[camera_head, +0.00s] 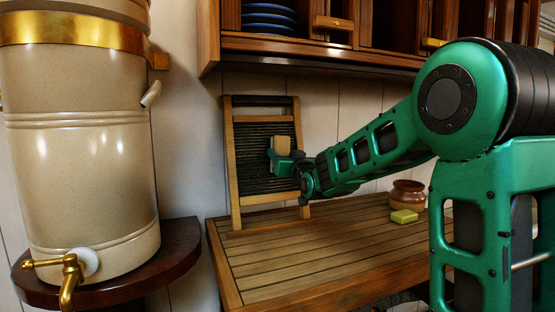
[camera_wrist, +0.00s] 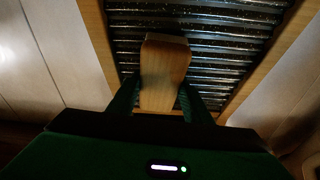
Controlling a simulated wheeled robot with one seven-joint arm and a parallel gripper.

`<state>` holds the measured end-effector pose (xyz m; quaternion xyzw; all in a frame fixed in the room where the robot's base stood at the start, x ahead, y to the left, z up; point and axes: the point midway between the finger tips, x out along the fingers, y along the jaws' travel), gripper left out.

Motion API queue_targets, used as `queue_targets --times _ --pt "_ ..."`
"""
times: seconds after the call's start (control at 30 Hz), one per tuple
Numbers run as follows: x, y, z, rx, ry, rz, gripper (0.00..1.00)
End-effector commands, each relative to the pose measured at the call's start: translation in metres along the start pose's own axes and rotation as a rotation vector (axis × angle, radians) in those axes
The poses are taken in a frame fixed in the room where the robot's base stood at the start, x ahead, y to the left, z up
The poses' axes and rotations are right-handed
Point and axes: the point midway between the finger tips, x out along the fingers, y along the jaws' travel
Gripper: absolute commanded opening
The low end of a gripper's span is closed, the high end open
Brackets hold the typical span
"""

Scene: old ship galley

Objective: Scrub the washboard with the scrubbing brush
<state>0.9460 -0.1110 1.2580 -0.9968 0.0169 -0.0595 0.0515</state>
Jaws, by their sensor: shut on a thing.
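The washboard (camera_head: 240,172) has a wooden frame around a dark ribbed panel and leans upright against the wall at the back of the slatted wooden counter. My gripper (camera_head: 280,158) is in front of the panel, shut on the scrubbing brush (camera_head: 282,144), whose pale wooden body shows between the fingers. In the wrist view the brush (camera_wrist: 163,72) stands out from my gripper (camera_wrist: 160,100) toward the metal ribs of the washboard (camera_wrist: 225,45). The bristles are hidden, and I cannot tell whether they touch the ribs.
On the counter (camera_head: 290,262), a yellow-green block (camera_head: 404,216) lies by a brown pot (camera_head: 408,194). A big beige urn (camera_head: 85,150) with a brass tap stands on a shelf at left. A wooden cabinet (camera_head: 300,48) with blue plates (camera_head: 268,18) hangs above. The counter's front left is clear.

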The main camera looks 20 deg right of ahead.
Motion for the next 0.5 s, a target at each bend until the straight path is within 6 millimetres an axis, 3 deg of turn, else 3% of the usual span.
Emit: queue_targets --times 0.5 --pt "-0.038 0.0 -0.017 0.0 0.003 0.0 0.11"
